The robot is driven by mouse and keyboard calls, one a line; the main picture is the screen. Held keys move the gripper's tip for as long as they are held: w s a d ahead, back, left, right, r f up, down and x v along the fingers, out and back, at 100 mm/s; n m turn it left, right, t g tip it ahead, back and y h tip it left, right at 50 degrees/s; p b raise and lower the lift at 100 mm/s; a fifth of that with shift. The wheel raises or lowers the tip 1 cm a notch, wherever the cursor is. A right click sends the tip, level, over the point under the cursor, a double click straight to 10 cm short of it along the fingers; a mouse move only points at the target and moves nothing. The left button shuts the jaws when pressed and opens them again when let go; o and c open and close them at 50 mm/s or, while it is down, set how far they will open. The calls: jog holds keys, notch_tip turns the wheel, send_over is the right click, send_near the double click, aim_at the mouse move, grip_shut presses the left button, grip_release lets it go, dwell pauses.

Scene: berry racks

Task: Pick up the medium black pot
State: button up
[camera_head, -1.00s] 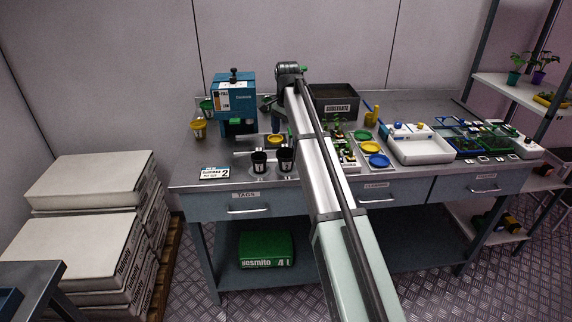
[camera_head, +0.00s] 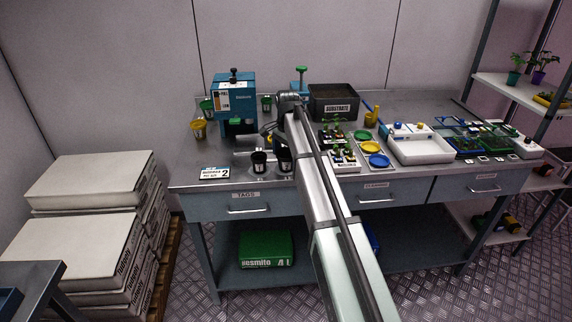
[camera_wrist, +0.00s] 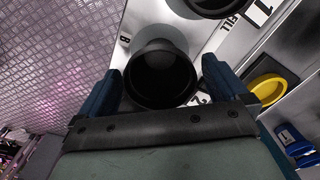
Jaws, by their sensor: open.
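My gripper (camera_wrist: 160,64) is open, its two dark blue fingers on either side of a black pot (camera_wrist: 160,82) in the wrist view. The pot's round dark mouth shows between the fingers, with a gap at each side; I cannot tell how deep the fingers reach. In the head view this appears to be the right one of two black pots (camera_head: 285,163), partly covered by my arm. The other black pot (camera_head: 258,163) stands just to its left, upright at the bench's front; a black rim also shows at the wrist view's top (camera_wrist: 212,5).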

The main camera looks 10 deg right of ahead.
jog(key=shift+c, duration=0.3)
jog(key=c, duration=0.9)
notch_tip(320, 180, up, 9)
jog(key=w+a+r+n, duration=0.1)
jog(key=w, duration=0.5)
jog(key=w+n, duration=0.1)
jog(key=w, duration=0.4)
jog(key=w+a+r+n, duration=0.1)
jog(key=w+n, duration=0.1)
jog(key=w, duration=0.4)
jog(key=shift+w+a+r, duration=0.3)
jog(key=shift+w+a, duration=0.05)
